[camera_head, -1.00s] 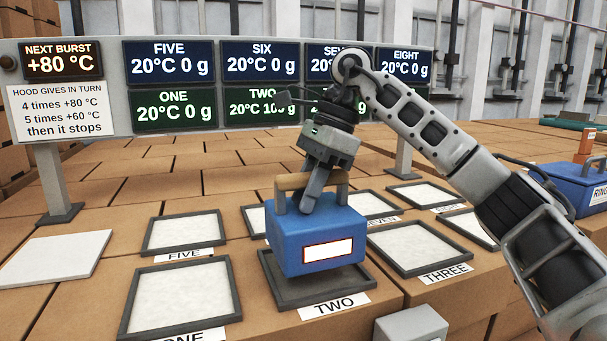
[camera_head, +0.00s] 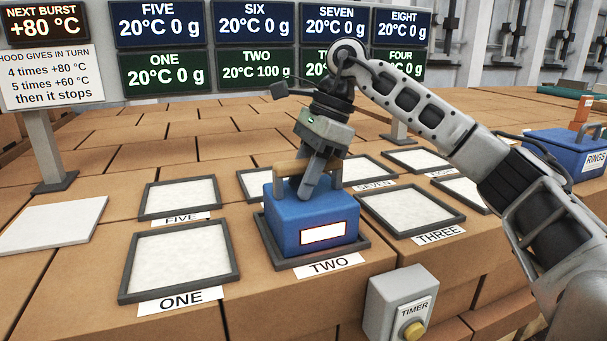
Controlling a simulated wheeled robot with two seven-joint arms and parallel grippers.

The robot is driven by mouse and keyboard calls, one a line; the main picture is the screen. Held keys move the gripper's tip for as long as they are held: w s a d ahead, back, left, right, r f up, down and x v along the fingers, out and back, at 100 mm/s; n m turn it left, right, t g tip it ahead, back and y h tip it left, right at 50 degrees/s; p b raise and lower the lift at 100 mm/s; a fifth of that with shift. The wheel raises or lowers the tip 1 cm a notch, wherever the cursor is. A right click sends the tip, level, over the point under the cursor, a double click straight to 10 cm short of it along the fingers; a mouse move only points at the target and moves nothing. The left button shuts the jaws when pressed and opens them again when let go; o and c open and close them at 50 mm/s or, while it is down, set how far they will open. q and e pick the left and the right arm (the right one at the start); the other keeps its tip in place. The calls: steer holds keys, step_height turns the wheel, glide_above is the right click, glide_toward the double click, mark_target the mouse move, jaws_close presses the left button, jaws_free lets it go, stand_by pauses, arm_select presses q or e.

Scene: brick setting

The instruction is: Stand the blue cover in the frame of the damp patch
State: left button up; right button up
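The blue cover (camera_head: 312,224), a box with a wooden bar handle (camera_head: 290,169) and a white front label, stands upright inside the dark frame TWO (camera_head: 360,246). It hides most of that frame's inside. My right gripper (camera_head: 309,190) comes down from above with its fingers at the handle, shut on it. The board's TWO panel (camera_head: 257,65) reads 20°C 100 g; the readable panels for ONE, FIVE, SIX, SEVEN and EIGHT read 20°C 0 g. My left gripper is not in view.
Frames ONE (camera_head: 128,277), FIVE (camera_head: 143,203) and THREE (camera_head: 398,233) hold pale patches. A grey TIMER box (camera_head: 388,306) with a yellow button is at the front. A blue RINGS box (camera_head: 562,150) stands at right. A white slab (camera_head: 50,225) lies at left.

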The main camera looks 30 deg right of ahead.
steer(key=shift+o, duration=0.6)
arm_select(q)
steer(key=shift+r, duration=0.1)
arm_select(e)
steer(key=shift+r, duration=0.1)
steer(key=p+v, duration=0.2)
steer(key=v, duration=0.9)
steer(key=shift+r, duration=0.3)
steer(key=shift+d+r, duration=0.2)
steer(key=shift+r, duration=0.05)
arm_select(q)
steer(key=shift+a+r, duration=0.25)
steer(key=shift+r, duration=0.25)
